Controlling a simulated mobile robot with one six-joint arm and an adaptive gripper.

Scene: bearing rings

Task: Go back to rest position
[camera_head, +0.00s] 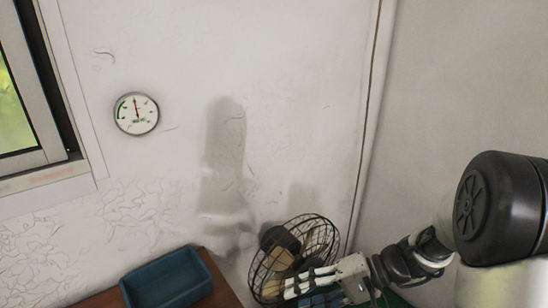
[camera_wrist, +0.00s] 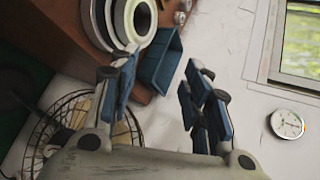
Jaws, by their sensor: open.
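My gripper (camera_head: 302,288) is at the lower right of the head view, in front of the wire-cage fan. In the wrist view my gripper (camera_wrist: 162,82) has its two blue-padded fingers spread well apart, with nothing held between them. The rings do not show in the head view.
A blue bin (camera_head: 165,282) stands on a brown table (camera_head: 222,290); the bin also shows in the wrist view (camera_wrist: 158,62). The fan (camera_head: 318,238) is close to my gripper. A round gauge (camera_head: 136,113) hangs on the white wall near a window (camera_head: 15,110).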

